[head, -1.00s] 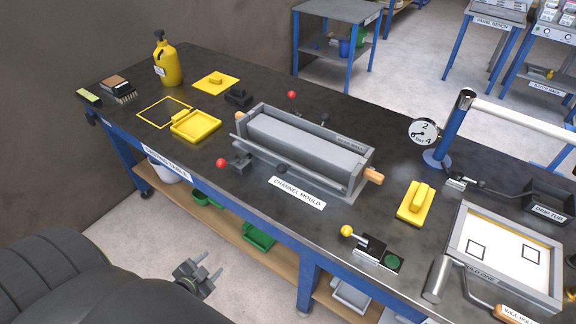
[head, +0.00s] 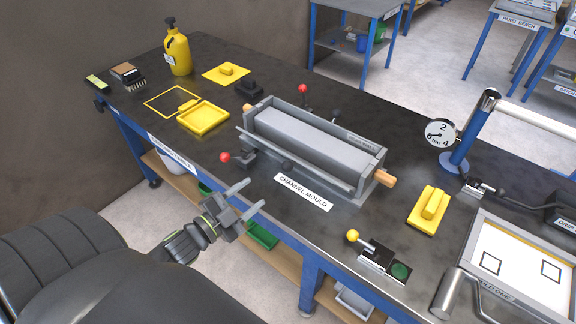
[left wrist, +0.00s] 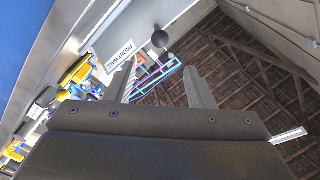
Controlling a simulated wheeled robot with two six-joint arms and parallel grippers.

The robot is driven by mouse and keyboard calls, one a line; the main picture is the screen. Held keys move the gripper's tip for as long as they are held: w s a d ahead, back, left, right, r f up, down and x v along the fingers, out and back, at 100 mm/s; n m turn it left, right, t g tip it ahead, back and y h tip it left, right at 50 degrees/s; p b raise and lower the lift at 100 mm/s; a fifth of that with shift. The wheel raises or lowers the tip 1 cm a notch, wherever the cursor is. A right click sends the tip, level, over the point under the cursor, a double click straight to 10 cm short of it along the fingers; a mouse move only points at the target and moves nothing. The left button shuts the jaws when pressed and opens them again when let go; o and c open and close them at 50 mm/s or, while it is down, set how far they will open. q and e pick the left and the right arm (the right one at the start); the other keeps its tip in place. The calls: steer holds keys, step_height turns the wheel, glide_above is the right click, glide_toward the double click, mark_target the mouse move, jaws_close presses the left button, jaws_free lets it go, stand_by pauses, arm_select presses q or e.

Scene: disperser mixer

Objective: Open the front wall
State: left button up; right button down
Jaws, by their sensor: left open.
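The channel mould (head: 318,145) is a long grey trough on the dark bench. In the left wrist view a FRONT WALL label (left wrist: 118,56) and a dark ball (left wrist: 159,39) show beyond the fingers. My left gripper (head: 253,194) is open and empty, in front of the bench edge and apart from the wall; it also shows in the left wrist view (left wrist: 160,85). My right gripper is not seen.
A CHANNEL MOULD label (head: 303,192) lies before the mould. A yellow-ball lever (head: 353,236) and a yellow block (head: 429,208) stand to its right. A yellow tray (head: 203,116) lies to its left. A second red-ball lever (head: 303,88) is behind it.

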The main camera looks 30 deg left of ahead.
arm_select(q)
steer(key=p, duration=0.3)
glide_toward(283, 169)
steer(key=w, duration=0.2)
steer(key=w+d, duration=0.1)
steer(key=shift+w+r, duration=0.15)
steer(key=shift+r, duration=0.15)
steer(key=w, duration=0.2)
steer(key=w+p, duration=0.1)
steer(key=w, duration=0.1)
steer(key=w+d, duration=0.1)
steer(key=w, duration=0.1)
steer(key=shift+w+f+p, duration=0.25)
steer(key=shift+w+p, duration=0.1)
steer(key=shift+w+d, duration=0.15)
steer(key=shift+w, duration=0.55)
